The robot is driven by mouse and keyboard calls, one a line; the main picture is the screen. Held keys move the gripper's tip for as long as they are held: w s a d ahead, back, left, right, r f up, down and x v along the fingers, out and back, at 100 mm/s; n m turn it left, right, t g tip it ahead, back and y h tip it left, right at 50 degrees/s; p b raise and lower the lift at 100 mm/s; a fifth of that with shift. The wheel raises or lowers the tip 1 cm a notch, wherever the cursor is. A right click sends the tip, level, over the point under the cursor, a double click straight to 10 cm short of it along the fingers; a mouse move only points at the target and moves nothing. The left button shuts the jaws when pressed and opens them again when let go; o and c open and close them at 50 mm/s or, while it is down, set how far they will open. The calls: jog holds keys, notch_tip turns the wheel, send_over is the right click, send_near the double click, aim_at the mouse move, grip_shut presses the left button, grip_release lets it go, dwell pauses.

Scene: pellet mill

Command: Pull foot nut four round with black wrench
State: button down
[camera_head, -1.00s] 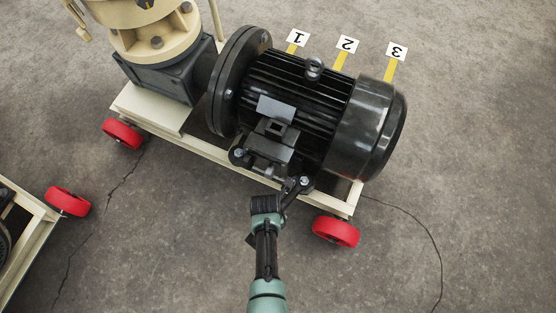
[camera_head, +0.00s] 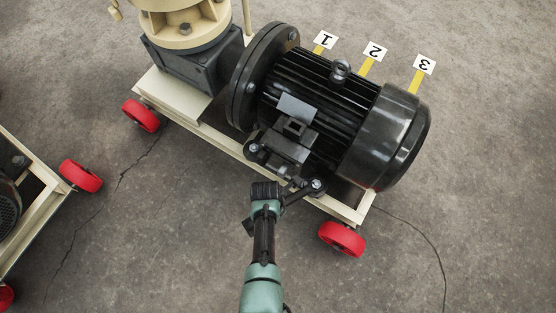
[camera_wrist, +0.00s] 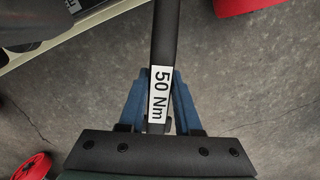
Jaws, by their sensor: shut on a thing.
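The black wrench (camera_wrist: 166,35) has a white "50 Nm" label and runs straight up from between my blue fingers in the wrist view. My gripper (camera_wrist: 160,85) is shut on its handle. In the head view the wrench (camera_head: 298,193) reaches right from my gripper (camera_head: 268,190) to a foot nut (camera_head: 316,184) at the motor's near right foot. Its head appears to be on that nut. Another foot nut (camera_head: 254,147) shows at the near left foot. The far-side feet are hidden by the black motor (camera_head: 325,110). No number marks the nuts.
The motor sits on a cream frame (camera_head: 222,143) with red wheels; one wheel (camera_head: 342,239) is close to the right of my arm. A second frame (camera_head: 40,215) stands at left. Number cards, including card 3 (camera_head: 424,64), lie beyond the motor. Floor nearby is clear.

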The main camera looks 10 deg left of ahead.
jog(key=shift+w+r, duration=0.1)
jog(key=shift+w, duration=0.05)
jog(key=shift+w+a+m+b, duration=0.6)
jog(key=shift+w+a+m, duration=0.3)
jog(key=shift+m, duration=0.1)
jog(key=shift+w+a+m+b, duration=0.3)
jog(key=shift+w+m+b, duration=0.2)
jog(key=shift+w, duration=0.15)
jog(key=shift+s+d, duration=0.1)
jog(key=shift+s, duration=0.05)
jog(key=shift+s+d+n+p, duration=0.2)
jog(key=shift+n+p, duration=0.1)
jog(key=shift+p, duration=0.2)
jog(key=shift+s+d, duration=0.1)
jog(key=shift+s, duration=0.05)
